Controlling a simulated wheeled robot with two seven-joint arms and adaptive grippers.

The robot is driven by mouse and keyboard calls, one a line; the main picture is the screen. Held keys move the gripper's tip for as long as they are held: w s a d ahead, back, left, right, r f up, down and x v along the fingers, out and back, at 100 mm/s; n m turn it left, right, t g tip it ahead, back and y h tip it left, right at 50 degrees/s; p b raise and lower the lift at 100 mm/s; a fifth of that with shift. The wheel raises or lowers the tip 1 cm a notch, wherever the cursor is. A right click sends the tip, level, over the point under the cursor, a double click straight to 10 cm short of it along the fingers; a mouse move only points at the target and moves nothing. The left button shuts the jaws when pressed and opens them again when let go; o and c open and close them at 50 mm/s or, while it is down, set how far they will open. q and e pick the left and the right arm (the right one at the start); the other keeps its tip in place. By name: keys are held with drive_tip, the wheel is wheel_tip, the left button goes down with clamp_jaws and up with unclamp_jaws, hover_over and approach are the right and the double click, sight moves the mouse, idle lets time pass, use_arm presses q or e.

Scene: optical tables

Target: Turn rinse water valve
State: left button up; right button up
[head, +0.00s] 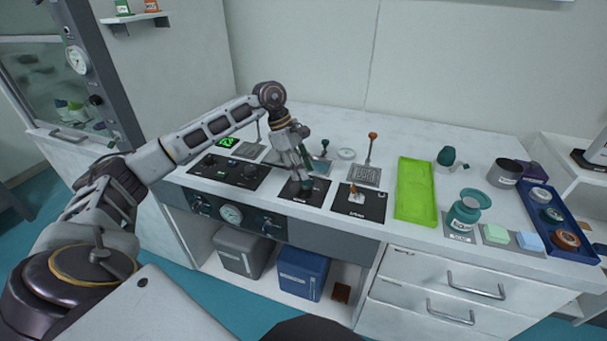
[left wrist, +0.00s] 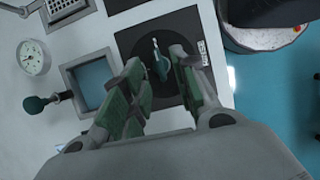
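My left gripper (head: 303,184) points down over a black square valve plate (head: 316,196) on the counter's front part and hides most of the valve there. In the left wrist view the same plate shows a small teal valve handle (left wrist: 161,62) on a round dark base. The two green-padded fingertips of the left gripper (left wrist: 158,65) stand apart, one on each side of the handle, with a gap visible around it. The plate's label (left wrist: 203,50) is too small to read. A second black plate with a copper-coloured handle (head: 357,194) lies to the right. My right gripper is not in view.
A black knob panel (head: 228,171) lies left of the valve plate. Behind are a round gauge (head: 346,154) and an upright lever with an orange knob (head: 371,150). A green tray (head: 416,190) and a teal jar (head: 463,214) stand to the right.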

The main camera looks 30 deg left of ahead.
use_arm(q)
drive_tip(key=v, duration=0.9)
idle(0.6)
